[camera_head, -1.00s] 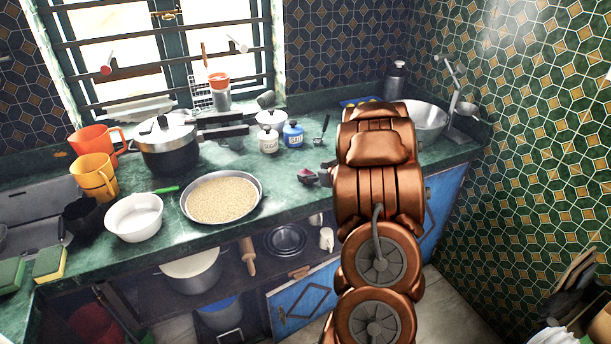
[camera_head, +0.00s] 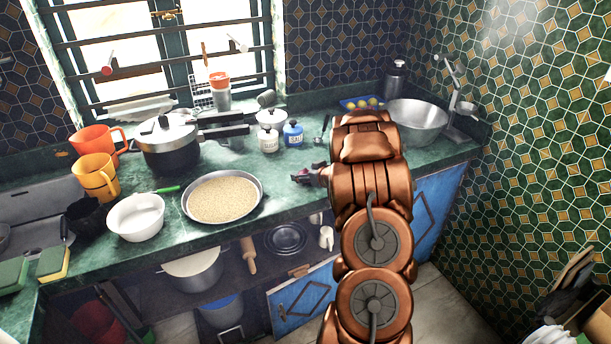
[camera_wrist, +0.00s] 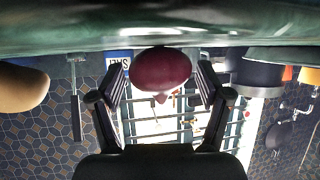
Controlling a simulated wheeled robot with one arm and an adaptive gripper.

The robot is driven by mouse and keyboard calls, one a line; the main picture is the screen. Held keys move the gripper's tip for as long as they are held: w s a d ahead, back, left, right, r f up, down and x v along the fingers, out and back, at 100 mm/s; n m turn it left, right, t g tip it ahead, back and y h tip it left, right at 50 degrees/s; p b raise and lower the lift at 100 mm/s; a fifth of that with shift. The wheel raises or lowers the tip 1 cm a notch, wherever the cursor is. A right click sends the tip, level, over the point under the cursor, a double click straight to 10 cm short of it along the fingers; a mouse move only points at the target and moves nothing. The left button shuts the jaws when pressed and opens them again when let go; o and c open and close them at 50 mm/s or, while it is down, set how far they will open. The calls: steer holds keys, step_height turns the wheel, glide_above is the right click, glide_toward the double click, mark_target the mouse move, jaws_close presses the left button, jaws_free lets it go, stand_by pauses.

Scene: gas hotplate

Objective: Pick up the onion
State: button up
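The green counter (camera_head: 285,198) holds a pan of grain (camera_head: 222,199) on the left. The blue salt jar (camera_head: 293,135) and a white sugar jar (camera_head: 268,141) stand behind the onion. A steel bowl (camera_head: 417,122) and a blue tray with yellow fruit (camera_head: 362,103) are at the back right.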

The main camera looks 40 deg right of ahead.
steer(key=c, duration=1)
steer(key=shift+r, duration=0.15)
